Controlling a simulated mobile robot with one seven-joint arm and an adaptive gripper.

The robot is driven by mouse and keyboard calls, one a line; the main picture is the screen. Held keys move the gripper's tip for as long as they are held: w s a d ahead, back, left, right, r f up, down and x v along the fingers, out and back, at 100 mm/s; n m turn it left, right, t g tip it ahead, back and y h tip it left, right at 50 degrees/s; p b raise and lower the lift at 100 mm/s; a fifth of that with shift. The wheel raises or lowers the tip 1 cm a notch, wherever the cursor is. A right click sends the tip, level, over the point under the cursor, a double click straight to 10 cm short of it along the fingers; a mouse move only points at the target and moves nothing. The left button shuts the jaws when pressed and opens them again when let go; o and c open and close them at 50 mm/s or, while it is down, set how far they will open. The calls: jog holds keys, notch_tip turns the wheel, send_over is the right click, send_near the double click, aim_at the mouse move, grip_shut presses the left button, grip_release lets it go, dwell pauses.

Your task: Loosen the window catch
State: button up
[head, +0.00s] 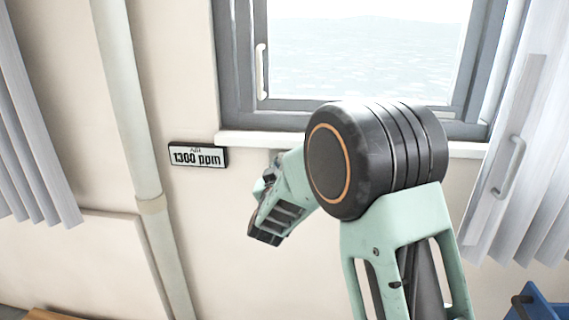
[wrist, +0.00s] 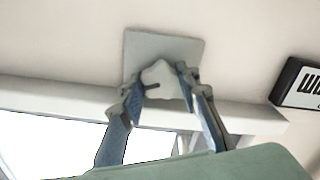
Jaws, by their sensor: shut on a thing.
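The window (head: 365,50) has a grey frame and a white upright handle (head: 262,72) on its left side. In the wrist view, a pale lobed knob (wrist: 160,72), which looks like the window catch, sits on a square grey plate (wrist: 190,48) on the wall beside the sill. A short dark mark shows on the knob. My gripper (wrist: 162,83) has one finger on each side of the knob and is shut on it. In the head view my arm hides the knob, the plate and the fingertips.
A black air display (head: 198,156) reading 1300 ppm is on the wall, close to my wrist; it also shows in the wrist view (wrist: 297,83). The window sill (head: 250,139) runs above. A pipe (head: 130,110) stands left, blinds (head: 535,180) hang right.

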jog(key=shift+n+p, duration=0.4)
jog(key=shift+n, duration=1.7)
jog(key=o, duration=1.2)
jog(key=shift+c, duration=0.2)
jog(key=s, duration=0.8)
jog(key=shift+a, duration=0.1)
